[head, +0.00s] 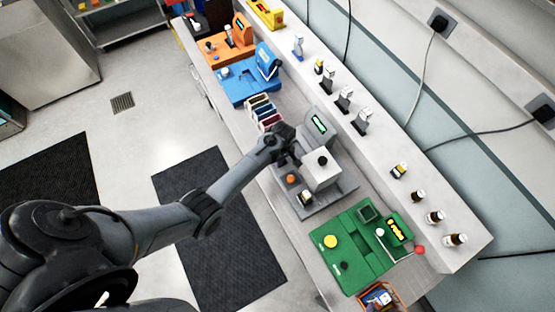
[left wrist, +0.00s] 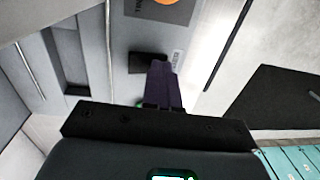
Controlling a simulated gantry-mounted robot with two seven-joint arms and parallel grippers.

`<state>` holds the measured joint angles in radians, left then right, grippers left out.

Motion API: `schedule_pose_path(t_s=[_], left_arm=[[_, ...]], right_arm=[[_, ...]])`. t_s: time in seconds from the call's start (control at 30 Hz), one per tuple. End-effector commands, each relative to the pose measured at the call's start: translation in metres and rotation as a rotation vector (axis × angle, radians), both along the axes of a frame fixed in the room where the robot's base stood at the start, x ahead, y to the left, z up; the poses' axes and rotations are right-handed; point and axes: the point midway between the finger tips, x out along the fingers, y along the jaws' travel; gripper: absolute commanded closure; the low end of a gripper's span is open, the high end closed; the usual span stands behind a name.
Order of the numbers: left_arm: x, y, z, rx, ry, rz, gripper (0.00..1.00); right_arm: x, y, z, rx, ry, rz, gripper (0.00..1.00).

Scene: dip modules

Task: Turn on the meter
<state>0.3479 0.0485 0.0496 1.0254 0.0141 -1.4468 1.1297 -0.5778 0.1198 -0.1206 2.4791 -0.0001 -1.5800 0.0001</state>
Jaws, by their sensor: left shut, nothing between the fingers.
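The meter is a grey device with a lit green screen (head: 319,124), a white box with a black knob (head: 322,161) and an orange button (head: 290,179) on a grey base (head: 335,197). My left gripper (head: 291,158) is over the back left side of this base, beside the white box. In the left wrist view my left gripper (left wrist: 163,88) is shut and empty, pointing at a small dark block (left wrist: 147,62) on the grey panel. I cannot tell whether they touch. The orange button (left wrist: 162,1) shows at the top edge there. My right gripper is not in view.
A green module (head: 352,258) stands in front on the bench, with a small basket (head: 380,297) at its edge. Several coloured upright items (head: 262,112), a blue module (head: 245,82) and an orange module (head: 222,50) stand behind. Small bottles and devices line the shelf (head: 385,150).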

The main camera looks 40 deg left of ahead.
Motion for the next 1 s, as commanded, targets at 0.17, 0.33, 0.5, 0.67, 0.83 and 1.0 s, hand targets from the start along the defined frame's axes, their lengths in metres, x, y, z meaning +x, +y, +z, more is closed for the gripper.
schedule_pose_path(t_s=[0.17, 0.33, 0.5, 0.67, 0.83, 1.0], left_arm=[[0.004, -0.001, -0.001, 0.0, 0.001, 0.001, 1.0], [0.011, -0.004, 0.002, 0.001, -0.004, 0.0, 1.0], [0.015, -0.005, 0.004, 0.001, -0.007, 0.0, 1.0], [0.014, -0.005, 0.004, 0.001, -0.004, 0.0, 1.0], [0.014, -0.005, 0.005, 0.001, -0.001, 0.0, 1.0], [0.013, -0.005, 0.016, 0.001, -0.001, 0.001, 1.0]], right_arm=[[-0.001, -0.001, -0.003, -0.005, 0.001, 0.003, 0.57], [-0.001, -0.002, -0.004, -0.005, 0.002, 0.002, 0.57], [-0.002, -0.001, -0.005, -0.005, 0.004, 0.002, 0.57], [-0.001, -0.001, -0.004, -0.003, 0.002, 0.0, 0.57], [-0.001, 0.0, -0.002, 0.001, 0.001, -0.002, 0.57], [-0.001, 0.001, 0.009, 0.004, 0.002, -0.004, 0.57]])
